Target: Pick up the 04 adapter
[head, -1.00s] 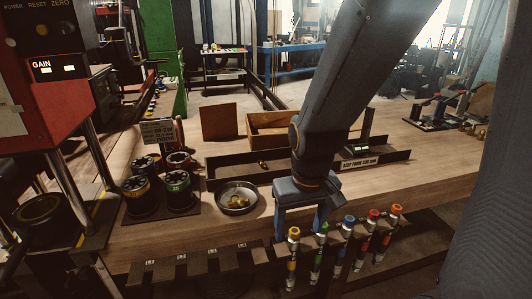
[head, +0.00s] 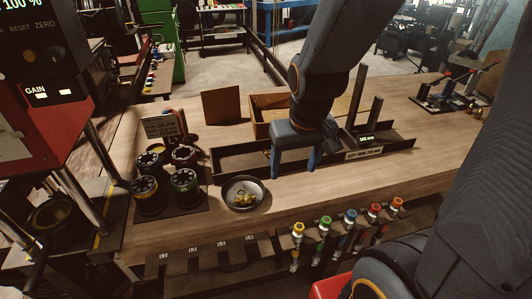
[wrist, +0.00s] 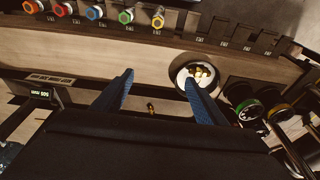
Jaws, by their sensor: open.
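No part carries a readable 04 mark, so I cannot tell which one is the 04 adapter. Several colour-capped fittings (head: 350,217) hang in a row on the bench's front edge: yellow, green, blue, red and orange. They also line the top of the wrist view (wrist: 95,12). A round bowl (head: 234,206) holds several small brass pieces (head: 246,198). One loose brass piece (wrist: 151,107) lies in the long tray, near my gripper. My gripper (head: 294,172) is open, pointing down over the tray's front side, with nothing between its blue fingers (wrist: 158,78).
Four-way cluster of round dies (head: 168,180) stands left of the bowl. Empty holders (head: 208,252) hang along the front edge at left. The tray (head: 230,168) has a low wall and a gauge with posts (head: 372,115) at its right. A wooden box (head: 262,112) stands behind.

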